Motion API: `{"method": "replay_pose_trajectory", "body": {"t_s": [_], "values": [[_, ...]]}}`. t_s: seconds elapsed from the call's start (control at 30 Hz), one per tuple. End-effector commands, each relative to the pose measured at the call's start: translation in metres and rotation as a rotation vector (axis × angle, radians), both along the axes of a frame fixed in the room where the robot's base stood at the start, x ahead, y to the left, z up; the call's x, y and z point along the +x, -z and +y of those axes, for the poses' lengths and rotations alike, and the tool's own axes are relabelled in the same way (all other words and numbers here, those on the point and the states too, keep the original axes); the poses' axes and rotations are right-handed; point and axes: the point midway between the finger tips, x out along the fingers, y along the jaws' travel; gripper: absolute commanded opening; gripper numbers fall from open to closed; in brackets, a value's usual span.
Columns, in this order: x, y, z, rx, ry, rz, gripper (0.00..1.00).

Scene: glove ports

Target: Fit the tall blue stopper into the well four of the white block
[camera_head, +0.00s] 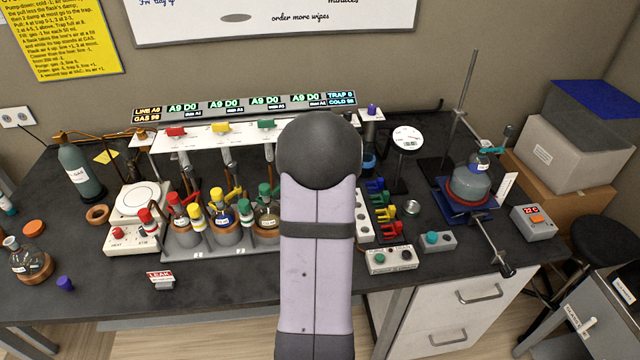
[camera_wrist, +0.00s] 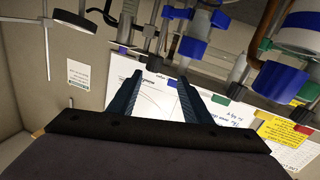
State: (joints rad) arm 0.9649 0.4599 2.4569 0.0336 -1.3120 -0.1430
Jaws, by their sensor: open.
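My gripper (camera_wrist: 160,77) shows in the wrist view with its two dark fingers apart and nothing between them. In the head view my arm hides it. I cannot tell for sure which thing is the tall blue stopper. A small blue-violet piece (camera_head: 371,109) stands upright behind my arm, and another blue-violet stopper (camera_head: 65,284) sits on the bench at the front left. A white block with dark holes (camera_head: 361,216) shows partly at the right edge of my arm; it may be the task's block. Its well numbers are not readable.
Glassware with coloured caps stands in a grey rack (camera_head: 205,247) left of my arm. Coloured clips (camera_head: 385,214) and a white control box (camera_head: 391,258) are to its right. A flask on a stand (camera_head: 468,183) is farther right.

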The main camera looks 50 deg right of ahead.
Motion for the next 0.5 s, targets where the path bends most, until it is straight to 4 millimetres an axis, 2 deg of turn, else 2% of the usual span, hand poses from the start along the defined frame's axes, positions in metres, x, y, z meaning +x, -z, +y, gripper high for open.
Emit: {"method": "replay_pose_trajectory", "body": {"t_s": [0.27,0.5], "values": [[0.008,0.000,0.020,0.087,0.164,0.005,0.45],[0.007,0.013,0.057,0.225,0.309,0.001,0.45]]}}
